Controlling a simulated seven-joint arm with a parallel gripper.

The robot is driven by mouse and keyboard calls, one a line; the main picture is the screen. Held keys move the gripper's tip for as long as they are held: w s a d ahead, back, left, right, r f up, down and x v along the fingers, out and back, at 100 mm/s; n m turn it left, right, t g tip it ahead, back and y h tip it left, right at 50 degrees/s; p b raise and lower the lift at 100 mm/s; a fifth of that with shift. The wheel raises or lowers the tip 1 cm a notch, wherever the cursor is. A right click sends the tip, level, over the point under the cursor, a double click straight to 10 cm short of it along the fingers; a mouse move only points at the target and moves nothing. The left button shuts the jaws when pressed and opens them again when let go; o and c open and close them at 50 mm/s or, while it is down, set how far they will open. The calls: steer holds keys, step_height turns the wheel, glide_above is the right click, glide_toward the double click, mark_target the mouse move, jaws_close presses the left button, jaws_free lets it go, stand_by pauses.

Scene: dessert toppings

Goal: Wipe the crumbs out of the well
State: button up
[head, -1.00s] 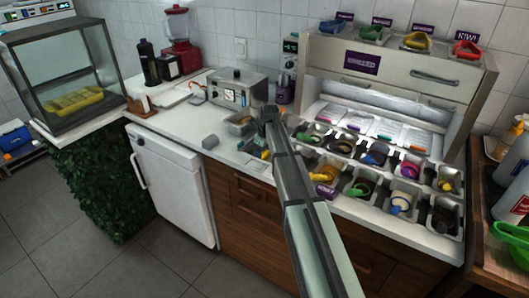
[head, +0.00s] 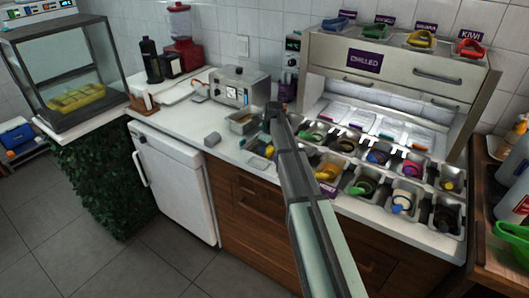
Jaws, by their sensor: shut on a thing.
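My arm reaches up from the bottom of the head view to the counter, its far end beside the metal counter pan. My gripper cannot be made out behind the arm, nor can anything it holds. The front row of topping wells runs right from the arm. The leftmost well (head: 258,162) is a pale, shallow metal one, partly covered by the arm. A small blue and yellow thing (head: 267,151) shows at its back edge, too small to identify. Crumbs cannot be told at this size. A grey block (head: 212,139) lies on the counter to the left.
A metal pan (head: 242,122) stands left of the arm, in front of a steel appliance (head: 239,87). Several filled wells, some with coloured scoops, lie to the right, below a chilled cabinet (head: 400,66). The white counter (head: 185,120) has free room on the left.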

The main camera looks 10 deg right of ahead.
mark_target(267, 153)
steer(key=shift+w+d, duration=0.3)
steer(key=shift+s+a+f, duration=0.1)
steer(key=shift+s+a, duration=0.15)
steer(key=shift+s, duration=0.45)
steer(key=shift+s+a, duration=0.3)
steer(key=shift+s, duration=0.45)
steer(key=shift+s+a+f, duration=0.1)
steer(key=shift+s+a, duration=0.15)
steer(key=shift+s, duration=0.45)
steer(key=shift+w+d, duration=0.1)
steer(key=shift+w+d+r, duration=0.15)
steer(key=shift+w+d, duration=1.25)
steer(key=shift+d, duration=0.05)
steer(key=shift+s+a+r, duration=0.15)
steer(key=shift+s+a, duration=1.25)
steer(key=shift+a, duration=0.15)
steer(key=shift+w, duration=0.15)
